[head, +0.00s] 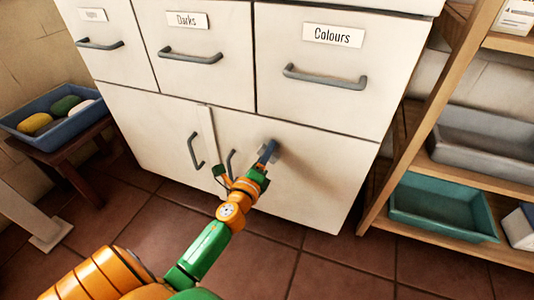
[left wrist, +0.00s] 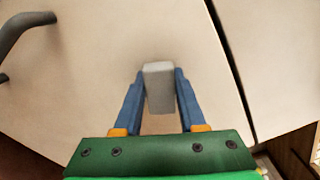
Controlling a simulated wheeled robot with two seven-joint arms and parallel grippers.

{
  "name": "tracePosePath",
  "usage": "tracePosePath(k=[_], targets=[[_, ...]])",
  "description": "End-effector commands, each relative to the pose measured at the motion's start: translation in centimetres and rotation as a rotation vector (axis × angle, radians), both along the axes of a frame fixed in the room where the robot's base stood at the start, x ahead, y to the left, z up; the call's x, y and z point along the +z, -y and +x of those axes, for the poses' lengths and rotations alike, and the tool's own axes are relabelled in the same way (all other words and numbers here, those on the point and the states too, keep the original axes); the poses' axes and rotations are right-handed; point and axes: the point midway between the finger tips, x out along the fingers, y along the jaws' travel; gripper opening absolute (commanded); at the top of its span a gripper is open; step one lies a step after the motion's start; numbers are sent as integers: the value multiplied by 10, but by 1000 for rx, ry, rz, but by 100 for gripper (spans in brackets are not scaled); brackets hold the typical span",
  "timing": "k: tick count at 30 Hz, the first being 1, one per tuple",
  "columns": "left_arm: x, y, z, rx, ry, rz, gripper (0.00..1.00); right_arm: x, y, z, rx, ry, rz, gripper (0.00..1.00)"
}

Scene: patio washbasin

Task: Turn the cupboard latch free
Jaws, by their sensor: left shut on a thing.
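The cupboard latch shows in the left wrist view as a small grey block (left wrist: 159,78) on the cream cupboard door (left wrist: 90,75). My left gripper (left wrist: 160,88) has its two blue fingers on either side of it and is shut on it. In the head view the left gripper (head: 268,152) reaches the right-hand lower door (head: 315,165), and the latch is mostly hidden behind the fingers. The lower doors look closed. My right gripper is in neither view.
Dark bar handles (head: 195,150) stand out from the lower doors, one just left of my gripper. Labelled drawers with handles (head: 325,77) are above. A wooden shelf with a teal tray (head: 440,210) stands right. A blue tray (head: 55,125) sits on a stool at left.

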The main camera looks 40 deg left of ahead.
Motion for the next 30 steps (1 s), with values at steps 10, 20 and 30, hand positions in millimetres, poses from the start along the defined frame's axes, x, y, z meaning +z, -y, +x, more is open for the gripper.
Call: tracePosePath(k=[10,20,30], targets=[[-2,0,0,-1,65,-277,0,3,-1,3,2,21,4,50],[-3,0,0,-1,103,-433,0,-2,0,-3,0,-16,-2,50],[-3,0,0,-1,115,-484,0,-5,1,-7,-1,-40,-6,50]])
